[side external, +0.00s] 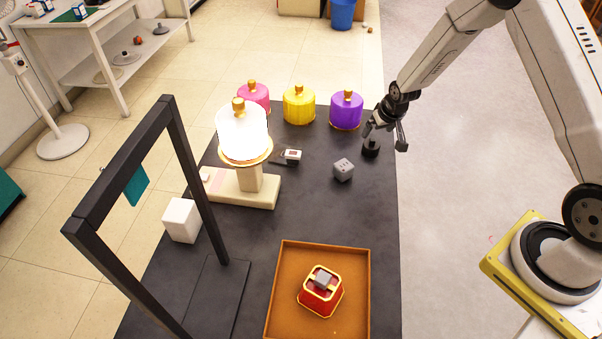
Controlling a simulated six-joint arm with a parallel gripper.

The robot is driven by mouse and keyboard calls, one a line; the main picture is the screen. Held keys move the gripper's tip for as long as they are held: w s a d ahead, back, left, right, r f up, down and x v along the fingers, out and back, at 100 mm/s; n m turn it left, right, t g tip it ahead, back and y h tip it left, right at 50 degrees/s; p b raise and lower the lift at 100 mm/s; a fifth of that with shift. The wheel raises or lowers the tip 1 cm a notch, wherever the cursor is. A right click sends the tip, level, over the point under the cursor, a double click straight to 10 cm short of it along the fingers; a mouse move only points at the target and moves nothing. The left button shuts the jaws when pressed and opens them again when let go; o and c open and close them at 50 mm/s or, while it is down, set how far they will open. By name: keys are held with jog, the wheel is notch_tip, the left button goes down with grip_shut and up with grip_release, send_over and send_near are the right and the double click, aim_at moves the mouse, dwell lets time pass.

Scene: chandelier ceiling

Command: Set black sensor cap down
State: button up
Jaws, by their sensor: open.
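The black sensor cap (371,148) is a small dark cylinder on the dark table, near its right edge. My gripper (386,137) is just above and beside it, with its fingers apart. The fingers overlap the cap's top in this view, so I cannot tell whether they touch it. The cap looks upright and appears to rest on the table top.
Purple (346,110), yellow (299,105) and pink (254,96) lidded jars stand behind. A lit lamp (242,134), black frame (188,160), white cube (182,220) and orange tray (281,290) occupy the rest. The centre is clear.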

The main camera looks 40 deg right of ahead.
aim_at(374, 141)
jog(key=d+f, duration=0.1)
jog(key=w+d+f, duration=0.1)
jog(key=f, duration=0.1)
jog(key=shift+w+d+f, duration=0.15)
jog(key=shift+d+f, duration=0.05)
jog(key=shift+d, duration=0.05)
jog(key=shift+f, duration=0.1)
jog(key=shift+x, duration=1.2)
jog(key=shift+w, duration=0.1)
jog(key=shift+x, duration=2.55)
jog(key=c, duration=1.2)
jog(key=shift+c, duration=0.2)
